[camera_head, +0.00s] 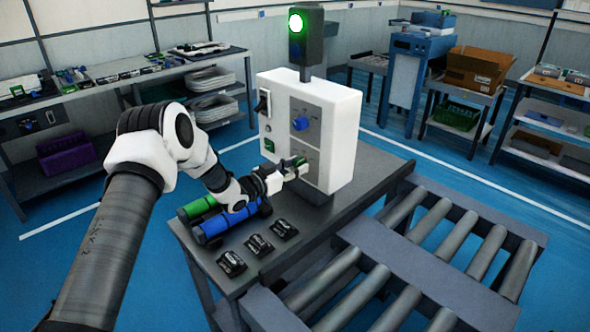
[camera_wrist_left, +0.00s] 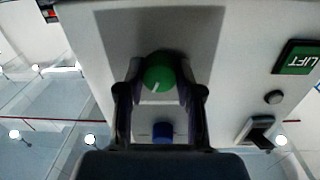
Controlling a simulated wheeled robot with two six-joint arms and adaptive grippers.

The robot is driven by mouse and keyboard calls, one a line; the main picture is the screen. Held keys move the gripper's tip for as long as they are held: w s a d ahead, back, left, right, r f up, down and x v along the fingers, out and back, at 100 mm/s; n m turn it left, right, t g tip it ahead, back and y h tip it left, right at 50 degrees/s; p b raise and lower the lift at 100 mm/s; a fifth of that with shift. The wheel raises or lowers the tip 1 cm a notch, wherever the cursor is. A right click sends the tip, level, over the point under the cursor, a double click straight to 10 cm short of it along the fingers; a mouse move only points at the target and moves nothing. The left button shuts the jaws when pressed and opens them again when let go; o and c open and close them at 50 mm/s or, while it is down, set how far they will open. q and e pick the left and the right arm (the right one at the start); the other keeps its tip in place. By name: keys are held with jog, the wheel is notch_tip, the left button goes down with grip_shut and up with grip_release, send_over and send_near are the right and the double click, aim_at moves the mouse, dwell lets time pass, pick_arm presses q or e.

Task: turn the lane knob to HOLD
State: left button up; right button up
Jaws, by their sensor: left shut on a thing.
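The white control box (camera_head: 342,105) stands upright on the grey bench. Its grey front panel carries a blue knob (camera_head: 300,123) above and a green knob (camera_head: 299,161) below. My left gripper (camera_head: 292,170) is at the lower, green knob. In the left wrist view its two fingers are closed on either side of the green knob (camera_wrist_left: 159,72), which bears a short white mark. The blue knob (camera_wrist_left: 162,131) shows further down there, between the fingers. The panel lettering is too small to read, so I cannot tell which knob is the lane one. My right gripper is not in view.
A green lamp (camera_head: 296,23) is lit on top of the box. A rocker switch (camera_head: 263,102) and a green LIFT label (camera_wrist_left: 298,57) are beside the panel. Green and blue cylinders (camera_head: 222,222) and several black pieces (camera_head: 258,245) lie near my arm. A roller conveyor (camera_head: 400,260) is at right.

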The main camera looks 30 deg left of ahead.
pick_arm(q)
jog(key=m+b, duration=0.2)
jog(key=m, duration=0.3)
jog(key=shift+r+m, duration=0.1)
jog(key=shift+m, duration=0.3)
dwell(0.4)
jog(key=o, duration=0.9)
jog(key=shift+o, duration=1.3)
jog(key=shift+w, duration=0.15)
